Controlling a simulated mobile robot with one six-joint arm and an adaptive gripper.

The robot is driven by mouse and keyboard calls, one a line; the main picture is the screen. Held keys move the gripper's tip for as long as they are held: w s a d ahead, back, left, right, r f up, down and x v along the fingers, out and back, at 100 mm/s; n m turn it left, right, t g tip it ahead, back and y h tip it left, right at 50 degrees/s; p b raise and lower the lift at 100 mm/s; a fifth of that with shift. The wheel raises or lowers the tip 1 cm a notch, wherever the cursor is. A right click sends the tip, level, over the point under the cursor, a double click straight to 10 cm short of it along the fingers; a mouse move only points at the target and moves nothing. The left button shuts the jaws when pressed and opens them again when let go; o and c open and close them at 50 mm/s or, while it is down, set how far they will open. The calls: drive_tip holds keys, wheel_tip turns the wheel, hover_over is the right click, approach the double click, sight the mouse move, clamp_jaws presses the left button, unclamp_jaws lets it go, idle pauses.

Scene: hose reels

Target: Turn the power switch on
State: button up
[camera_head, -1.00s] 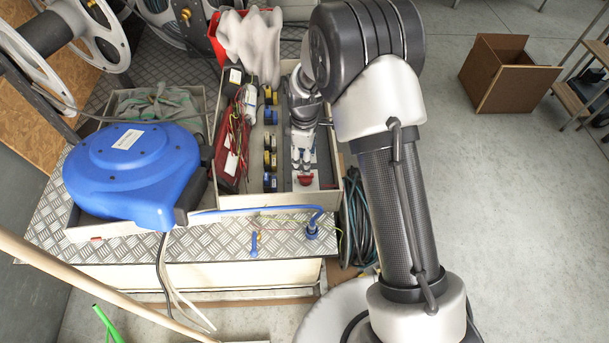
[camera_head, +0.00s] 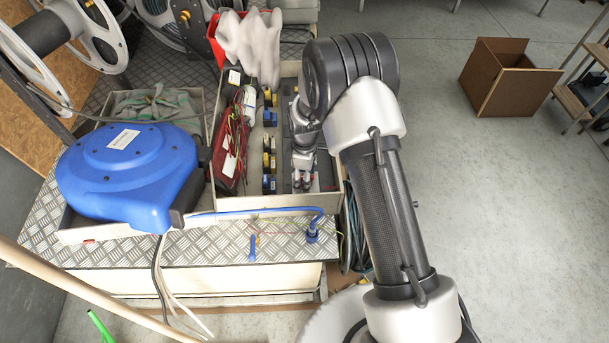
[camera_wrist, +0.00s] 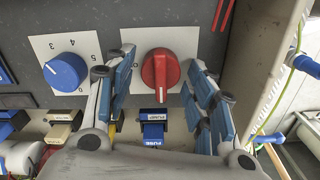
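The power switch is a red rotary knob (camera_wrist: 160,75) on a white plate (camera_wrist: 180,40) in the wrist view. Its grip bar stands nearly upright in the picture. My gripper (camera_wrist: 163,68) is open, one blue-padded finger on each side of the knob, with gaps visible between pads and knob. In the head view my gripper (camera_head: 302,182) points down into the right part of the grey box (camera_head: 265,201), and it mostly hides the switch there.
A blue numbered dial (camera_wrist: 65,72) lies left of the switch. Blue and yellow fuse blocks (camera_head: 269,160) line the box. A blue hose reel (camera_head: 128,172) stands to the left, with a blue hose (camera_head: 265,211) across the front.

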drive_tip(key=c, duration=0.9)
drive_tip(key=shift+o, duration=0.2)
drive_tip(key=shift+m, duration=0.3)
drive_tip(key=m, duration=0.3)
drive_tip(key=shift+m, duration=0.4)
drive_tip(key=m, duration=0.4)
drive_tip(key=shift+w+d+m, duration=0.1)
drive_tip(key=shift+m, duration=0.2)
drive_tip(key=m, duration=0.8)
drive_tip(key=shift+d+m, duration=0.1)
drive_tip(key=shift+m, duration=0.5)
